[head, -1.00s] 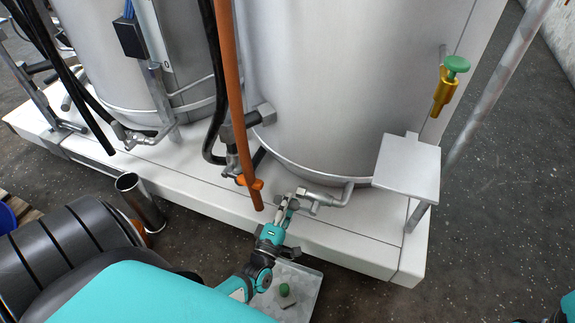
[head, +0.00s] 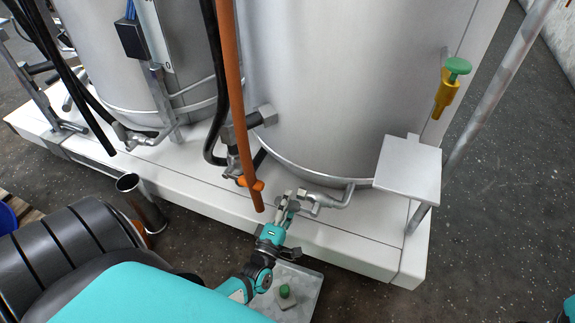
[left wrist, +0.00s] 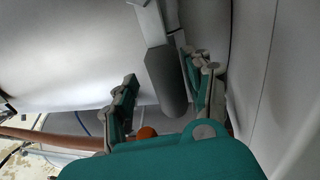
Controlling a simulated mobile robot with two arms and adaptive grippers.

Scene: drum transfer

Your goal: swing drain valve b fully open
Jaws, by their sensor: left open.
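A drain valve (head: 312,203) with a bent metal pipe sits at the foot of the right drum (head: 330,90). No label is readable. My left gripper (head: 286,205) is at the valve's left end, low above the white plinth. In the left wrist view, a flat grey lever with a rounded end (left wrist: 166,82) lies between the open fingers of the left gripper (left wrist: 164,92). The right finger is close beside the lever, and a gap shows on the left. I cannot tell whether they touch. My right gripper is not in view.
An orange pole (head: 233,110) hangs just left of my gripper. A square metal plate (head: 408,168) stands on a post at right. A similar valve (head: 128,136) is on the left drum. A grey tray (head: 308,285) with a green knob (head: 284,291) lies below.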

